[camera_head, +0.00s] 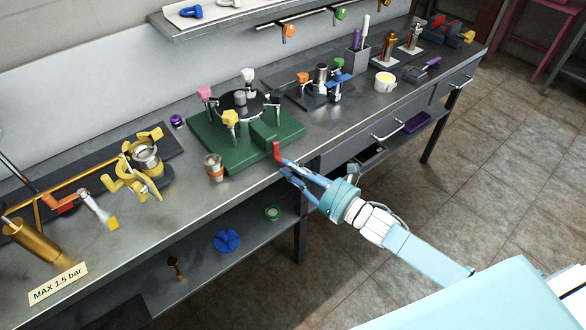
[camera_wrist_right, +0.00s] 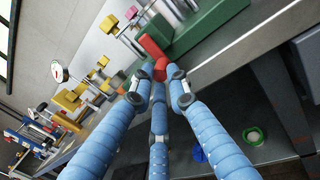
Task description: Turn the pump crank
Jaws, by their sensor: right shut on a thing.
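The pump crank (camera_head: 277,150) is a small red lever at the front right of a green pump base (camera_head: 235,163). In the right wrist view the red crank (camera_wrist_right: 152,47) shows just beyond the fingertips, beside the green base (camera_wrist_right: 212,30). My right gripper (camera_head: 284,167) reaches in from the lower right, its blue fingers closed on the lower end of the crank at the bench's front edge. The fingertips (camera_wrist_right: 160,76) hide part of the gripped end. My left gripper is not in view.
Pink, yellow and white knobs and a black disc (camera_head: 243,104) stand on the green base. An orange-banded cup (camera_head: 214,167) stands left of it. A fixture with yellow handles (camera_head: 140,182) is farther left. Below is a lower shelf with a blue handwheel (camera_head: 228,241). The floor (camera_head: 440,170) in front is clear.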

